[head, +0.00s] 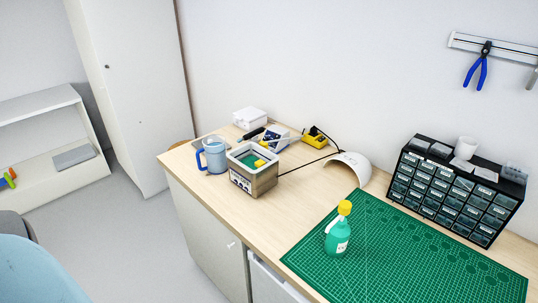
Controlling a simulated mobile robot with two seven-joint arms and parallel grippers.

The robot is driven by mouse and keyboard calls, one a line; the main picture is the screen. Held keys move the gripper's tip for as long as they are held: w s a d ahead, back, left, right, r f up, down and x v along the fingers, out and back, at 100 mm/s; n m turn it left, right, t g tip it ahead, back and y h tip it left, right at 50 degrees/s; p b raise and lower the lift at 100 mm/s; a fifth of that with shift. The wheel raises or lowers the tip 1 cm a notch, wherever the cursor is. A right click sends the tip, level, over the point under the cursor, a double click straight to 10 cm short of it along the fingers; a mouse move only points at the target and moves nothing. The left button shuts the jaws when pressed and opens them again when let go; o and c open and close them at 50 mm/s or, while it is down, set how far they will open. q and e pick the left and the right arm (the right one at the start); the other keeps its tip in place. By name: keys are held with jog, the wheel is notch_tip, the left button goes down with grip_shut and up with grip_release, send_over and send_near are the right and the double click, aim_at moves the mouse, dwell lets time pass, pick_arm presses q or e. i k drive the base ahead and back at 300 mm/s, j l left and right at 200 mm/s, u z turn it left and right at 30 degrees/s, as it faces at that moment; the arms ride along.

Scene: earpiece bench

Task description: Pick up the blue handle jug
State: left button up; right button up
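The jug (216,157) has a light blue-grey body and a darker blue handle on its left side. It stands upright at the left end of the wooden bench (290,214), left of a box-shaped device. Neither of my grippers shows in the head view.
The device (252,178) stands close to the jug's right. A green bottle with a yellow top (338,235) stands on the green cutting mat (440,262). A black drawer cabinet (452,195) stands at the right rear. Bare bench lies between device and mat.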

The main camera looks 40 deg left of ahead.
aim_at(214, 147)
jog(key=j+z, duration=0.7)
jog(key=k+j+z, duration=0.1)
jog(key=z, duration=0.25)
jog(key=k+j+z, duration=0.3)
jog(key=j, duration=0.2)
jog(key=k+j+z, duration=0.25)
jog(key=j, duration=0.2)
jog(key=k+j+z, duration=0.3)
jog(key=k+j, duration=0.4)
